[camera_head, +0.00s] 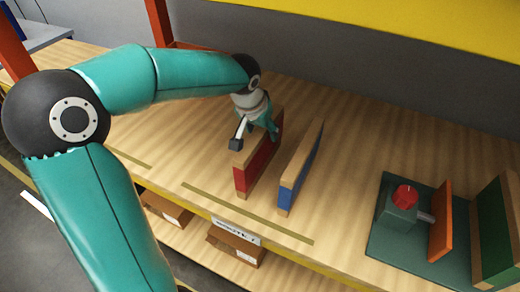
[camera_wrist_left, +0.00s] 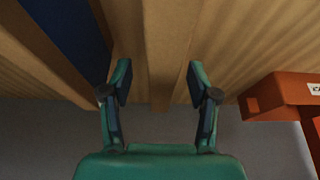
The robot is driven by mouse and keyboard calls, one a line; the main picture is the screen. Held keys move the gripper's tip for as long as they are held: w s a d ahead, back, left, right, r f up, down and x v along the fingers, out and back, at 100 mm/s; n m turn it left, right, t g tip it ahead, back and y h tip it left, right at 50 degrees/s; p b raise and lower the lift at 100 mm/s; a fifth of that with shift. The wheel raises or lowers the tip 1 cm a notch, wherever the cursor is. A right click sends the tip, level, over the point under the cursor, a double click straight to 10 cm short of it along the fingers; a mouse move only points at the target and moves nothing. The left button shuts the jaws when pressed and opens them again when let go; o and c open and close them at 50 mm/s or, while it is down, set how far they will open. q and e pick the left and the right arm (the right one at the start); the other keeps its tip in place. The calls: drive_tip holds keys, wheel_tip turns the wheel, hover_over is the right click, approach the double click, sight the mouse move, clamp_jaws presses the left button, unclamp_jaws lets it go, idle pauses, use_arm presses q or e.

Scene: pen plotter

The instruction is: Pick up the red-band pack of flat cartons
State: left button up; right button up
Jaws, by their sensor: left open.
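The red-band pack (camera_head: 260,166) stands upright on its edge on the wooden shelf, a tan carton pack with a wide red band on its side. My left gripper (camera_head: 268,128) is at its top far end, pointing down, and partly hides that end. In the left wrist view, my left gripper (camera_wrist_left: 161,72) is open, with a tan strip, apparently the top edge of the red-band pack (camera_wrist_left: 166,40), running between its fingers. No red shows there. I cannot tell whether the fingers touch the pack. My right gripper is not in view.
A blue-band pack (camera_head: 301,172) stands close to the right of the red one. Farther right are a green fixture with a red knob (camera_head: 405,195), an orange plate (camera_head: 440,222) and a green-band pack (camera_head: 495,235). An orange post (camera_head: 160,22) rises behind left. Shelf beyond the packs is clear.

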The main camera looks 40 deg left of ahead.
use_arm(q)
drive_tip(key=x, duration=0.3)
drive_tip(key=shift+a+f, duration=0.1)
drive_tip(key=shift+f, duration=0.15)
clamp_jaws()
drive_tip(key=shift+r, duration=0.1)
